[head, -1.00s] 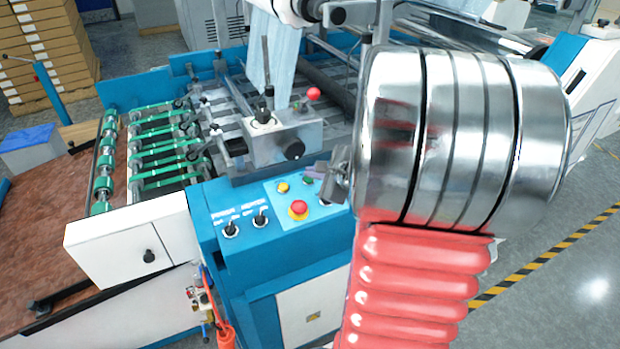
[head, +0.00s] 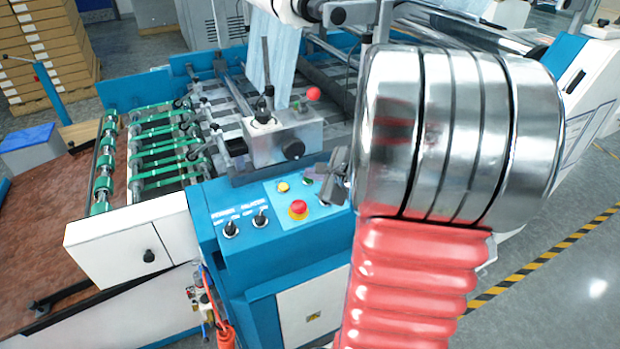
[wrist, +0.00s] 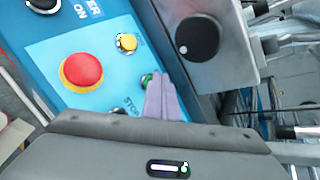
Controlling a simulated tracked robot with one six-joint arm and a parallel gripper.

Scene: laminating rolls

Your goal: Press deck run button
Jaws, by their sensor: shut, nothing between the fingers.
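The blue control panel carries a green button (wrist: 147,80), a yellow button (wrist: 127,42) and a red mushroom button (wrist: 82,72). In the head view the yellow button (head: 283,187) and red button (head: 298,209) show clearly. My gripper (wrist: 159,84) is shut, with its purple fingertips at the green button, covering part of it in the wrist view. I cannot tell whether they touch it. In the head view my gripper (head: 313,171) hangs over the panel's far right part. Any label at the green button is hidden; a "STOP" label lies just below it.
A black knob (wrist: 198,38) on a grey metal block stands close right of the fingers. Toggle switches (head: 260,218) sit on the panel's left side. A red-knobbed lever (head: 313,94) and rollers rise behind the panel.

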